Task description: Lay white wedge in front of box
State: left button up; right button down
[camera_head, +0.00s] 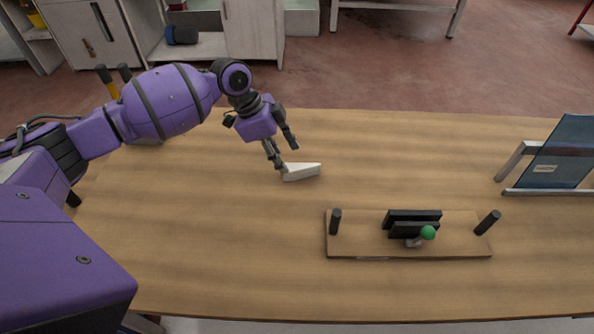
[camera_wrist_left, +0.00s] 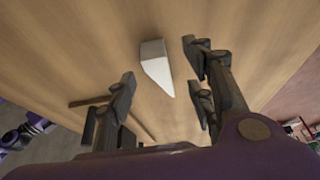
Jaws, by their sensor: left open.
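The white wedge (camera_head: 301,171) lies on the wooden table, left of and behind the wooden board. It also shows in the left wrist view (camera_wrist_left: 156,68), beyond and between the spread fingers. My left gripper (camera_head: 288,157) is open, pointing down at the wedge's left end. One finger appears close to that end; I cannot tell whether it touches. Nothing is held. My right gripper is not in view.
The wooden board (camera_head: 360,247) carries two black posts, black blocks and a green ball (camera_head: 428,233). A blue glass pane (camera_head: 561,150) stands in a frame at the right. The wooden table (camera_head: 210,255) is clear left of the board.

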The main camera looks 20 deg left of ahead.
aim_at(289, 167)
pick_arm(q)
jog(key=x, duration=0.3)
jog(key=shift+s+d+f, duration=0.2)
jog(key=shift+f, duration=0.4)
jog(key=shift+d, duration=0.1)
jog(key=c, duration=0.5)
grip_shut()
jog(key=shift+r, duration=0.1)
